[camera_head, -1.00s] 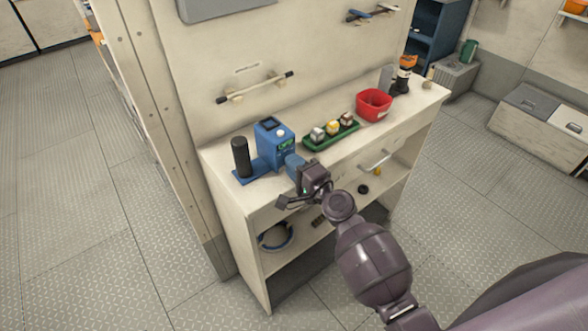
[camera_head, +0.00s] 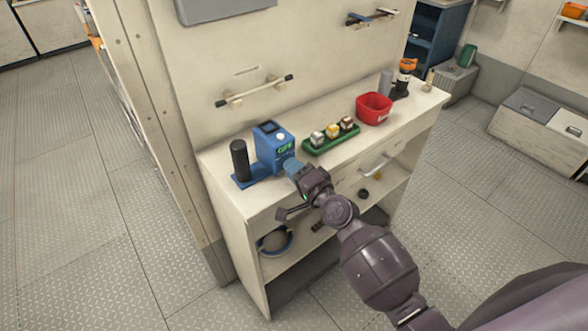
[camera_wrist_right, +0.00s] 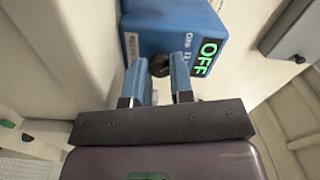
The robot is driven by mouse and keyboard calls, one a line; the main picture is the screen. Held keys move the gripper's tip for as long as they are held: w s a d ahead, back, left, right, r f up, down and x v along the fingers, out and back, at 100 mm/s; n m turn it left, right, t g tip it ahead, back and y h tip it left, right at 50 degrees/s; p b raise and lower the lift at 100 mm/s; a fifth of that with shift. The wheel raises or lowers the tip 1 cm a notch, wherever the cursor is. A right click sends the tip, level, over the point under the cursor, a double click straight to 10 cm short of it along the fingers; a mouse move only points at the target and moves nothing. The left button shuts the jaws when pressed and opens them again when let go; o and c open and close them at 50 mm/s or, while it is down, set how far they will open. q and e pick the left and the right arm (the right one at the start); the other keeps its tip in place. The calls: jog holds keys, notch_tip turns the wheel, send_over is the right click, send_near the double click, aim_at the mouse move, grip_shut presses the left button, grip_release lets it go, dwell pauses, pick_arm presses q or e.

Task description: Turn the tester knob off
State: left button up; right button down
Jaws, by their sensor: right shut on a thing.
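The blue tester (camera_head: 268,146) stands upright on the left part of the white workbench top. Its front face shows a lit green sign, which reads OFF in the right wrist view (camera_wrist_right: 207,58). The small black tester knob (camera_wrist_right: 160,66) sits on that face, between the two blue fingers of my right gripper (camera_wrist_right: 159,74). My right gripper is shut on the knob. In the head view, my right gripper (camera_head: 291,168) is at the tester's front and hides the knob. My left gripper is not in view.
A black cylinder (camera_head: 240,160) stands left of the tester. A green tray (camera_head: 331,141) with several small blocks and a red bin (camera_head: 374,107) stand to its right. A drawer handle (camera_head: 376,164) is below the top. A barred wall rack (camera_head: 254,91) hangs behind.

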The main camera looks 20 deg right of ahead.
jog(key=c, duration=1.3)
grip_release()
jog(key=shift+o, duration=0.2)
jog(key=v, duration=1)
jog(key=shift+s+b, duration=0.35)
jog(key=shift+b, duration=0.05)
jog(key=shift+d, duration=0.1)
